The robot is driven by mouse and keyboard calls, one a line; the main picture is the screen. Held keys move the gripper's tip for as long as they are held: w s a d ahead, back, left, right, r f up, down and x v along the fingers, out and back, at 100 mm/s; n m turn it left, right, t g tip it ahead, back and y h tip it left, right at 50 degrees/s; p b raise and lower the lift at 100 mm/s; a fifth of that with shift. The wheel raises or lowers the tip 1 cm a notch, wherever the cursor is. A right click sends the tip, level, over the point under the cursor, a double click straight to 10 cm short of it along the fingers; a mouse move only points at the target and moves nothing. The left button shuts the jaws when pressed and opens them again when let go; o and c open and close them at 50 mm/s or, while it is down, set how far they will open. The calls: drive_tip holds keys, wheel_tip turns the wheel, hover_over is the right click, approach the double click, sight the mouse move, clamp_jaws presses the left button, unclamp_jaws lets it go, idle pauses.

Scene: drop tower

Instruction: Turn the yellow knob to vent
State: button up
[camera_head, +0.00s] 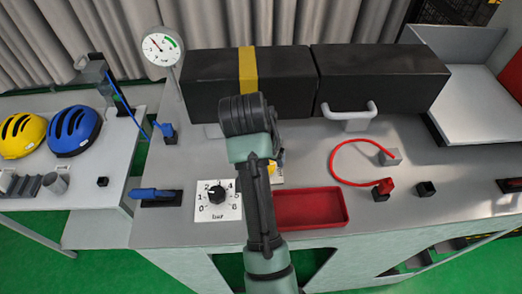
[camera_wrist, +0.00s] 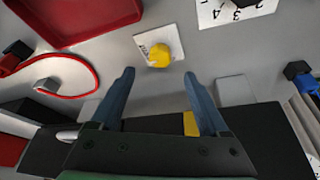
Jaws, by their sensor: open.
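The yellow knob (camera_wrist: 159,56) sits on a small white plate (camera_wrist: 148,40) in the wrist view. Any marks on the plate are too small to read. In the head view my arm hides most of the knob (camera_head: 272,167), and only a bit of yellow shows beside the arm. My gripper (camera_wrist: 158,76) is open and empty. Its two blue-grey fingers are spread apart, with the knob showing between and beyond their tips. I cannot see the fingers touching the knob.
A black dial on a white bar scale (camera_head: 218,201) lies left of my arm. A red tray (camera_head: 310,222) lies right of it. Black boxes (camera_head: 375,80) stand behind. A red hose (camera_head: 333,163), a blue-handled lever (camera_head: 150,193) and a pressure gauge (camera_head: 160,47) are also on the bench.

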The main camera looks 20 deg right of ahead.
drive_tip(key=v, duration=0.6)
drive_tip(key=shift+r+p, duration=0.2)
drive_tip(key=shift+p, duration=0.1)
drive_tip(key=shift+s, duration=0.1)
